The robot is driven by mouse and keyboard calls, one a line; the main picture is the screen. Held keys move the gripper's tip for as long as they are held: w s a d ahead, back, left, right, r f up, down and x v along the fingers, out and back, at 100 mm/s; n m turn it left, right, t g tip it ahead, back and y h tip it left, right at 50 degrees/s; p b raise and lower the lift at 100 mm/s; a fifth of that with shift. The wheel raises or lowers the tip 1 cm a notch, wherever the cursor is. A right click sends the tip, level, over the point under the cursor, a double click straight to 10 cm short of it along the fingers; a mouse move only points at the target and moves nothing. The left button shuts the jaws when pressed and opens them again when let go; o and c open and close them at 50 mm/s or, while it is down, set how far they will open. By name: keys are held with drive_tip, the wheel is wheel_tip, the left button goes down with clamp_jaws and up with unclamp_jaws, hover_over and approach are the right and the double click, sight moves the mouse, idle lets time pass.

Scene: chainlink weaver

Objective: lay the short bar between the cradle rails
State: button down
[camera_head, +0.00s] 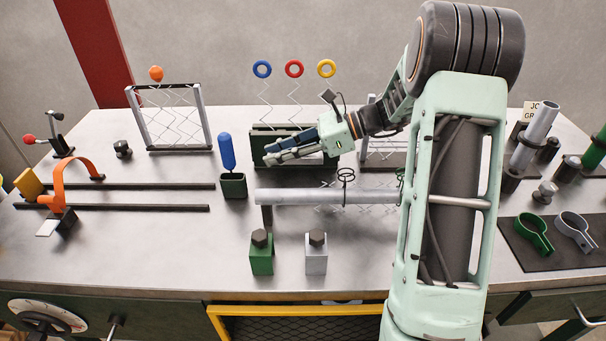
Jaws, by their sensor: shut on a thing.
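My gripper (268,155) is in the middle of the table, pointing left, in front of a dark green rack. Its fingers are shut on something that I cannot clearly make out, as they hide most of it. I cannot pick out the short bar with certainty. Two long dark rails lie parallel on the left of the table, the back rail (150,186) and the front rail (150,207), with a gap between them. I cannot tell whether these are the cradle rails. My gripper is to the right of them and apart from them.
A grey horizontal pipe (310,197) runs in front of my gripper. A blue-handled tool (228,151) stands in a green cup (233,188) on the left. The dark green rack (325,160) holds zigzag wires. An orange arch (73,172) stands by the rails' left end.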

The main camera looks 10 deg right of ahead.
sight(280, 183)
drive_tip(key=shift+f+b, duration=0.4)
drive_tip(key=shift+f, duration=3)
drive_tip(key=shift+f, duration=0.1)
drive_tip(key=c, duration=1.7)
unclamp_jaws()
